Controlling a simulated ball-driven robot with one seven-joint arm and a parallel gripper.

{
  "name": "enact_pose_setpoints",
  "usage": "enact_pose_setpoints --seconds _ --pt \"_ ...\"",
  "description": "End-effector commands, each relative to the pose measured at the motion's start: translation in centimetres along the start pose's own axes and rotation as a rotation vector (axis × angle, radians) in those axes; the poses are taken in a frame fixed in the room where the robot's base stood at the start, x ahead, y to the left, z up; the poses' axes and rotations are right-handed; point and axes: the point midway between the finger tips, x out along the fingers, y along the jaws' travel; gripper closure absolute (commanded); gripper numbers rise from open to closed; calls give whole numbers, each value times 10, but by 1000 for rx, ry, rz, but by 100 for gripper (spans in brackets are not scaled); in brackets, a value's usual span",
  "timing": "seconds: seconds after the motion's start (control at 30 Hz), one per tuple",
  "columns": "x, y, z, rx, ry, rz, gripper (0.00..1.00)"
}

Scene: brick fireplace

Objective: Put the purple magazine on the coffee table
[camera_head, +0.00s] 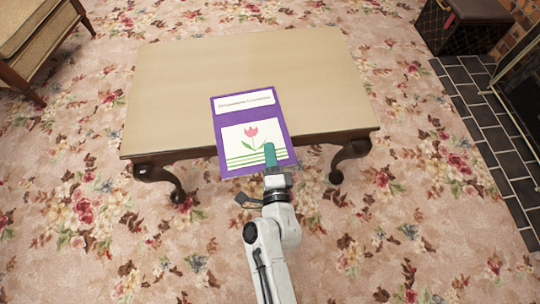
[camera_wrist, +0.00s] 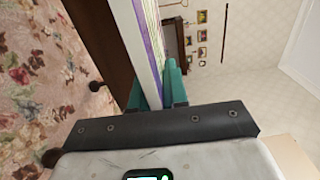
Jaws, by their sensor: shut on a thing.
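The purple magazine (camera_head: 233,125) has a white title box and a pink tulip picture on its cover. In the head view it overlaps the near edge of the coffee table (camera_head: 180,90), with its lower part past that edge. My gripper (camera_head: 270,156) is shut on the magazine's near edge, one teal finger showing on top of the cover. In the wrist view the magazine (camera_wrist: 148,45) stands edge-on between the teal fingers (camera_wrist: 155,90), beside the table's dark side (camera_wrist: 100,35). I cannot tell whether the magazine touches the tabletop.
The rest of the tabletop is bare. A cushioned chair (camera_head: 35,40) is at the upper left. A dark patterned box (camera_head: 465,25) and the dark-tiled hearth (camera_head: 490,120) are at the right. Floral carpet (camera_head: 80,230) lies open around the table.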

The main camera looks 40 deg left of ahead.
Motion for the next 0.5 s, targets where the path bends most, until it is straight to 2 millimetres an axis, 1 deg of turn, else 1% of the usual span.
enact_pose_setpoints --seconds 0.03,0.17,0.3,0.33,0.5 --pt "1 -3 0 0 1 -3 100" --pt "1 -3 0 0 1 -3 100" --pt "1 2 0 0 1 -3 100" --pt "0 2 0 0 1 -1 85" --pt "0 1 0 0 1 -1 69"
